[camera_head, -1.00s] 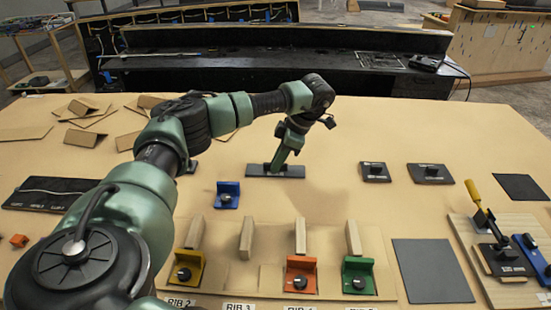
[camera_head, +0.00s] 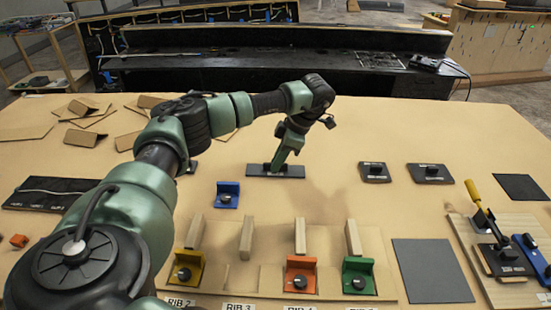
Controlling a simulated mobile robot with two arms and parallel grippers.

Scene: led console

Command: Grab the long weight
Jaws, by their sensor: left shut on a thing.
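The long weight (camera_head: 291,172) is a long, flat dark bar lying on the tan table, past the row of wooden ribs. My left gripper (camera_head: 274,168) points down at the middle of the bar and is shut on its raised grip. The arm hides part of that grip. The bar looks level and at the table surface; I cannot tell whether it is lifted at all. My right gripper is not in view.
Shorter dark weights (camera_head: 374,172) and (camera_head: 430,173) lie to the right. A blue bracket (camera_head: 228,195) stands nearer. Orange (camera_head: 300,275), green (camera_head: 358,277) and yellow (camera_head: 187,270) brackets stand by wooden ribs. A grey mat (camera_head: 432,270) lies right. Cardboard pieces (camera_head: 84,137) lie back left.

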